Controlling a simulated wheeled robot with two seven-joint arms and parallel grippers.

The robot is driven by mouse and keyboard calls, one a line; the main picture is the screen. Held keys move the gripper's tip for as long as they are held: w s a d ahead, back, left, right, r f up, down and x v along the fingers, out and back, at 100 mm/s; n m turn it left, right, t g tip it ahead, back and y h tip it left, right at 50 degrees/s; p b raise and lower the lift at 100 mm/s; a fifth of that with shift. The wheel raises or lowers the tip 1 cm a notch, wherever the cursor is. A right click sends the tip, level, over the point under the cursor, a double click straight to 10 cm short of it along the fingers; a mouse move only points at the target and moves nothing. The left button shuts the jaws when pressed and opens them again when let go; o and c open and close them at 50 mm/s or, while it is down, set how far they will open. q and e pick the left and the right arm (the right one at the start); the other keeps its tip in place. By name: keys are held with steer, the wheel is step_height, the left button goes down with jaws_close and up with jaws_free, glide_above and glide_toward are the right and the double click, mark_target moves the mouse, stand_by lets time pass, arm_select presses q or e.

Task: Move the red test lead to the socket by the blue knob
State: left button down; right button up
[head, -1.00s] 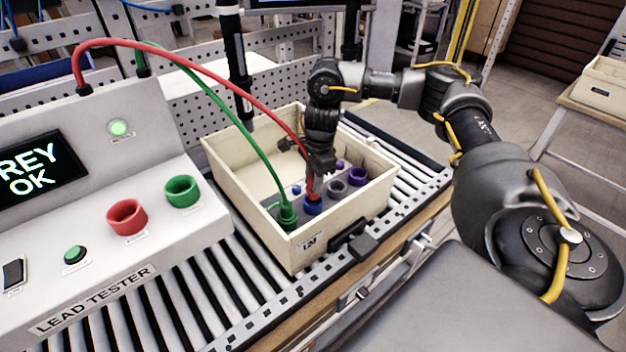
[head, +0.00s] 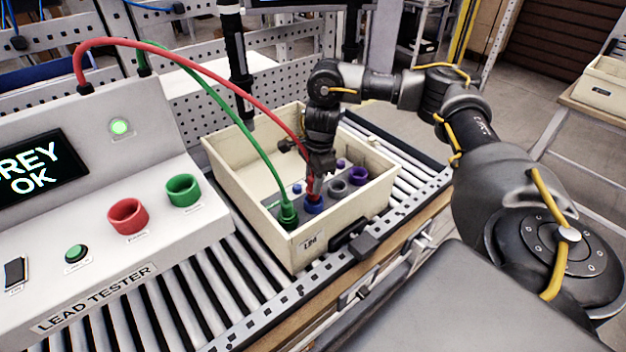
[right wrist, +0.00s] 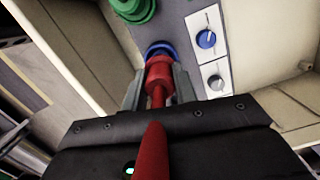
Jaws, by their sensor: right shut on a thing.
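The red test lead (head: 222,79) arches from the lead tester to the panel inside the cream box (head: 277,247). My right gripper (head: 314,184) is shut on its red plug (right wrist: 159,75), pointing down into the box. The plug's tip is at the blue socket (head: 314,206), whose rim (right wrist: 160,48) shows behind it in the right wrist view. I cannot tell how deep the plug sits. The blue knob (right wrist: 206,39) is beside this socket; it is small in the head view (head: 297,189). My left gripper is not in view.
A green plug (head: 288,214) on a green lead stands in the adjacent socket. Grey (head: 337,188) and purple (head: 358,176) sockets lie to the right. The box walls surround the panel. The lead tester (head: 110,245) stands left, with a lit green lamp (head: 120,127).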

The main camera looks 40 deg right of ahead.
steer(key=shift+f+b, duration=1.2)
steer(key=shift+f, duration=0.6)
steer(key=o, duration=1.2)
steer(key=shift+c, duration=0.2)
steer(key=shift+r, duration=0.1)
steer(key=r, duration=0.3)
steer(key=r+p, duration=0.1)
steer(key=r, duration=0.3)
steer(key=d+r, duration=0.1)
steer(key=r, duration=0.2)
steer(key=shift+s+d+r+p, duration=0.1)
steer(key=shift+s+r+p, duration=0.05)
steer(key=shift+r+p, duration=0.15)
